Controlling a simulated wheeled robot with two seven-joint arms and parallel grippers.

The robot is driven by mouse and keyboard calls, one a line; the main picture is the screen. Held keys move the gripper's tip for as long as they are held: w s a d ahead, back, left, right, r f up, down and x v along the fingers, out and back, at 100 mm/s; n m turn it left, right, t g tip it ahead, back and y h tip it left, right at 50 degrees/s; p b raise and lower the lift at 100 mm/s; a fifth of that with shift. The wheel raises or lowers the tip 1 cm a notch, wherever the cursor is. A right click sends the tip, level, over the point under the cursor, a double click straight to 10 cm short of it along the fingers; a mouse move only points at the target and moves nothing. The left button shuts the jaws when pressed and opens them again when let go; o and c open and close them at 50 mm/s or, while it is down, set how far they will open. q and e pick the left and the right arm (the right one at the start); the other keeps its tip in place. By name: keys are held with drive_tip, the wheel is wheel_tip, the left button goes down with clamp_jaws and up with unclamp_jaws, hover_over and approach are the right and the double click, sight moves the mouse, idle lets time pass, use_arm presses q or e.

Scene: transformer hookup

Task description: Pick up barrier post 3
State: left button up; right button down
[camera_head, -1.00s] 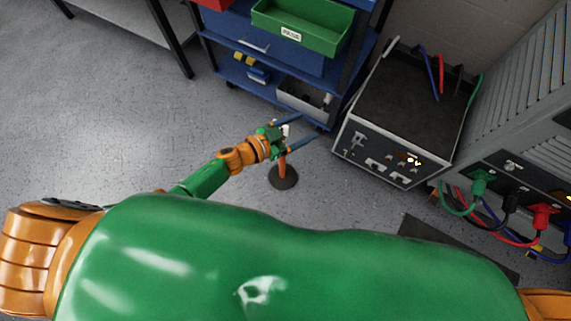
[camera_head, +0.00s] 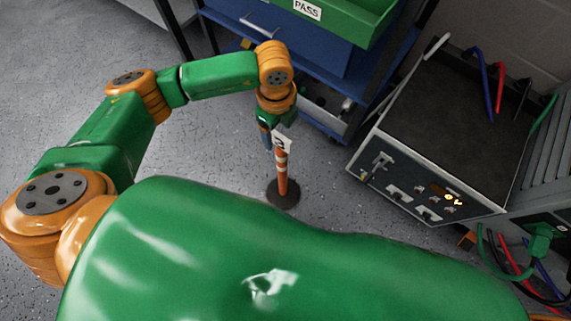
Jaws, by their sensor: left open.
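The barrier post (camera_head: 282,178) is orange with white bands and stands upright on a round dark base on the grey floor. A white tag (camera_head: 281,141) near its top bears a dark mark, partly hidden, that looks like a 3. My left gripper (camera_head: 272,137) points down at the top of the post, close beside the tag. Its fingers are partly hidden by the wrist and the tag. It is open, and I cannot tell whether it touches the post. My right gripper is not in view.
A blue cart (camera_head: 318,62) with a green bin (camera_head: 352,22) marked PASS stands behind the post. A grey test unit (camera_head: 421,150) with a dark top is to the right, with cables (camera_head: 512,258) beyond it. Floor left of the post is clear.

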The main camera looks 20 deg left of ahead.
sight(281, 147)
use_arm(q)
drive_tip(key=f, duration=0.2)
drive_tip(key=f+b, duration=0.1)
drive_tip(key=f, duration=0.3)
drive_tip(key=shift+s+d, duration=0.2)
drive_tip(key=shift+d, duration=0.2)
clamp_jaws()
drive_tip(key=shift+r, duration=0.1)
idle(0.8)
